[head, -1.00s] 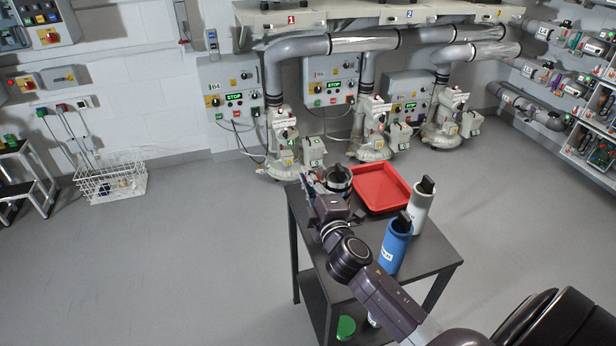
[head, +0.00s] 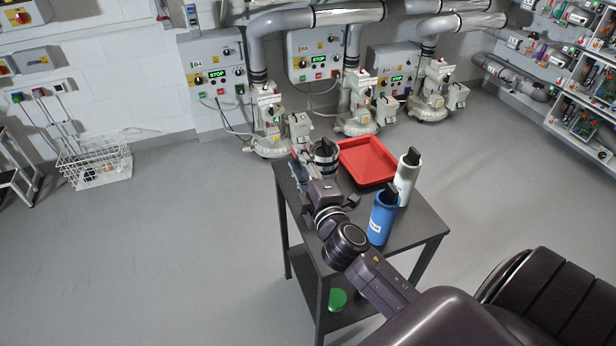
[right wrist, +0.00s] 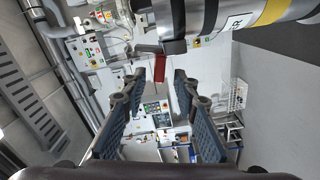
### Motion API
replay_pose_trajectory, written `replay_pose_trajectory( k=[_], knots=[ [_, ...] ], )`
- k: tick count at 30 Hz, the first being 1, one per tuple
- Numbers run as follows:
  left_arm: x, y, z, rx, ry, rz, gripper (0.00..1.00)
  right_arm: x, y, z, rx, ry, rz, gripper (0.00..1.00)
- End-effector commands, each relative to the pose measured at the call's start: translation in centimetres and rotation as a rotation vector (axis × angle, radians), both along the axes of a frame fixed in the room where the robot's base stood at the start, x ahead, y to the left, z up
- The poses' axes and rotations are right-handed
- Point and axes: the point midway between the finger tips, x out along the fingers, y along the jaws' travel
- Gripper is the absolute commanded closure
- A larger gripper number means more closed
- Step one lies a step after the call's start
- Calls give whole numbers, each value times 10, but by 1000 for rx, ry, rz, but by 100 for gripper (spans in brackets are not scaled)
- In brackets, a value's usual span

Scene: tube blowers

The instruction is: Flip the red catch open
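In the right wrist view, a small red piece (right wrist: 160,68), which looks like the red catch, shows just beyond and between my fingertips, by the dark end of a canister (right wrist: 207,24) with a yellow band. My right gripper (right wrist: 159,84) is open, with nothing between its blue pads. In the head view, my right gripper (head: 300,160) is beside a dark-topped canister (head: 326,152) at the table's far left corner. The catch cannot be made out there, and contact cannot be told. My left gripper is out of view.
The dark table (head: 419,227) also bears a red tray (head: 368,163), a white bottle (head: 405,182) and a blue bottle (head: 381,220). A green-topped item (head: 338,299) is on its lower shelf. Blower machines (head: 268,125) stand behind.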

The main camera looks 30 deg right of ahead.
Motion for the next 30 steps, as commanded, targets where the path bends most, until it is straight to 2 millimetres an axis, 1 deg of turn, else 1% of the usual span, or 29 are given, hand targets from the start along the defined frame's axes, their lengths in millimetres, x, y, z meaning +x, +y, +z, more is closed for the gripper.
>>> replay_pose_trajectory(
  k=[1, 6, 9, 12, 18, 30],
  knots=[
    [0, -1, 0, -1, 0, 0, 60, -12, 3, -2, 4, 3, 0, 72],
    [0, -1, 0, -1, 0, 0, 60, -45, 11, -2, 4, 4, -1, 72],
    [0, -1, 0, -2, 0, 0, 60, -61, 14, -2, 3, 4, -1, 72],
    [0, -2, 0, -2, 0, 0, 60, -73, 17, -1, 3, 3, -1, 72],
    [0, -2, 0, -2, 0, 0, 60, -83, 19, 0, 0, 1, -1, 72],
    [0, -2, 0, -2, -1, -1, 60, -83, 20, 0, 0, 1, -1, 72]
  ],
)
